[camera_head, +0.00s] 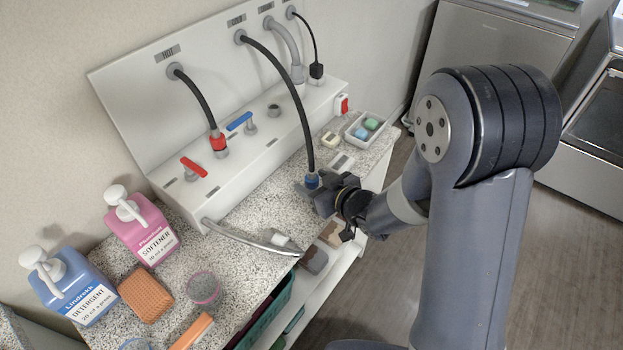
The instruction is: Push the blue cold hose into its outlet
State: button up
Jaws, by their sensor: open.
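The black hose (291,85) with the blue end (312,180) comes from the back panel and arches down over the front of the white ledge. Its blue end hangs low in front of the ledge, at my gripper (313,190). My gripper is open, with its dark fingers around or beside the blue end; I cannot tell whether they touch it. A round grey outlet (273,110) stands empty on the ledge top, right of the blue lever (239,121). The hose end is apart from it.
A red-ended hose (217,139) sits in another outlet beside a red lever (193,166). A soap tray (370,129) is at the counter's right end. Pink softener (142,227) and blue detergent (71,284) bottles stand left. A grey tube (250,238) lies across the counter.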

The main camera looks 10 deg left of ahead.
aim_at(308, 179)
jog(key=shift+x, duration=1.5)
jog(key=c, duration=1.1)
